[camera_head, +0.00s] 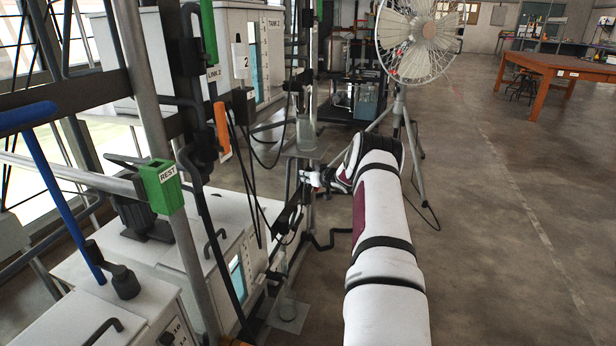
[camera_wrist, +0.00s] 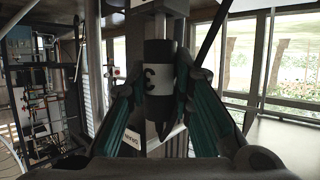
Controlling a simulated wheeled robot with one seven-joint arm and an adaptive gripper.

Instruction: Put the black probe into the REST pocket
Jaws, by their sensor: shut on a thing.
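My gripper (camera_head: 312,179) is at the end of my outstretched arm, well to the right of the pocket. In the wrist view my gripper (camera_wrist: 157,92) has its two teal-lined fingers on either side of the black probe (camera_wrist: 157,52). The probe has a white band marked 3 and a dark tapered tip, and it points down in that picture. The probe cannot be made out clearly in the head view.
Dark cables hang between the pocket and my gripper. A white fan (camera_head: 420,38) stands beyond my arm. Open floor lies to the right, with a wooden table (camera_head: 560,68) farther back.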

